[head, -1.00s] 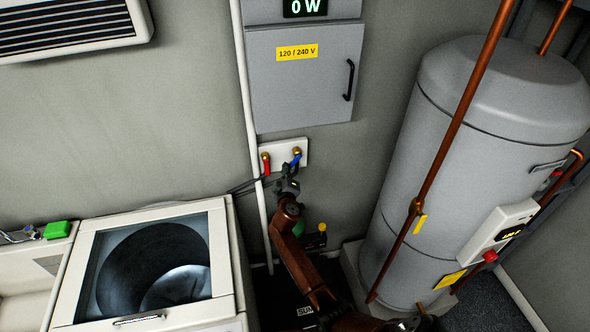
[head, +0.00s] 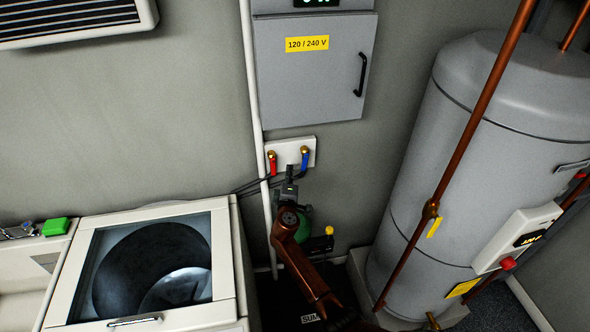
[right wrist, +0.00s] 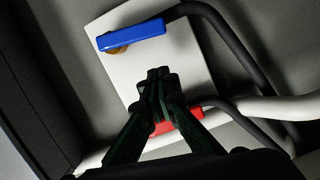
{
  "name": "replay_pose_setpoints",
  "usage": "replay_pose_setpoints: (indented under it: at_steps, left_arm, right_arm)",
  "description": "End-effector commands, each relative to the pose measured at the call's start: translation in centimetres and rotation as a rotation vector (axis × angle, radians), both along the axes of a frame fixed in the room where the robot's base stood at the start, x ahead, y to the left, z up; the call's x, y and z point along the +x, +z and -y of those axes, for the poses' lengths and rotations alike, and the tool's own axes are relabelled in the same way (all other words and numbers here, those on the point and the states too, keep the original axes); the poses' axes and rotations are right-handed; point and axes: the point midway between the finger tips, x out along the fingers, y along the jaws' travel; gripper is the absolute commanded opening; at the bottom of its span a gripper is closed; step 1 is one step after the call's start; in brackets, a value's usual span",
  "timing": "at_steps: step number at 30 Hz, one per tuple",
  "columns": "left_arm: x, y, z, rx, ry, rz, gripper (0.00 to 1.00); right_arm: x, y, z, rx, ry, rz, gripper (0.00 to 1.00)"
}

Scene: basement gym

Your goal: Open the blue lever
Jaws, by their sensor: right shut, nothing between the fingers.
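The blue lever (head: 305,161) hangs down from a brass valve on a white wall plate (head: 289,154). A red lever (head: 272,164) hangs beside it on the left. In the right wrist view the blue lever (right wrist: 131,36) is fully seen, apart from my fingers, and lies roughly parallel to the red lever (right wrist: 178,120). My right gripper (head: 290,172) is shut and empty, below and left of the blue lever's end. In the right wrist view its fingertips (right wrist: 157,76) sit between the levers and partly hide the red one. My left gripper is not in view.
Dark hoses (right wrist: 222,40) run from the valves. A white vertical pipe (head: 257,100) passes left of the plate. A washer (head: 222,255) stands at lower left, a grey water heater (head: 455,180) with copper pipes at right. An electrical cabinet (head: 315,85) hangs above.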

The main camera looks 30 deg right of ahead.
Motion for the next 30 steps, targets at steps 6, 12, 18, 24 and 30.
replay_pose_setpoints:
  at_steps: [6, 12, 18, 24, 30]
  left_arm:
    - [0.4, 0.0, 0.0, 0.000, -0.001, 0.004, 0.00]
    - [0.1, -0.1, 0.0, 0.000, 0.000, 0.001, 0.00]
    - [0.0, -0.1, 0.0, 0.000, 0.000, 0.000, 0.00]
    - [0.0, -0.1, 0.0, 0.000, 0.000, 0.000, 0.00]
    - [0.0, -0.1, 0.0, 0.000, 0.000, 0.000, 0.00]
  right_arm:
    - [-4.1, 0.1, -2.5, 0.003, -0.003, -0.001, 0.00]
    - [-7.2, 0.3, -4.2, 0.001, -0.003, -0.001, 0.00]
    - [-8.6, 0.5, -5.0, -0.001, -0.003, -0.001, 0.00]
    - [-8.8, 0.5, -5.1, -0.001, -0.003, 0.000, 0.00]
    - [-8.7, 0.5, -5.1, -0.001, -0.003, -0.001, 0.00]
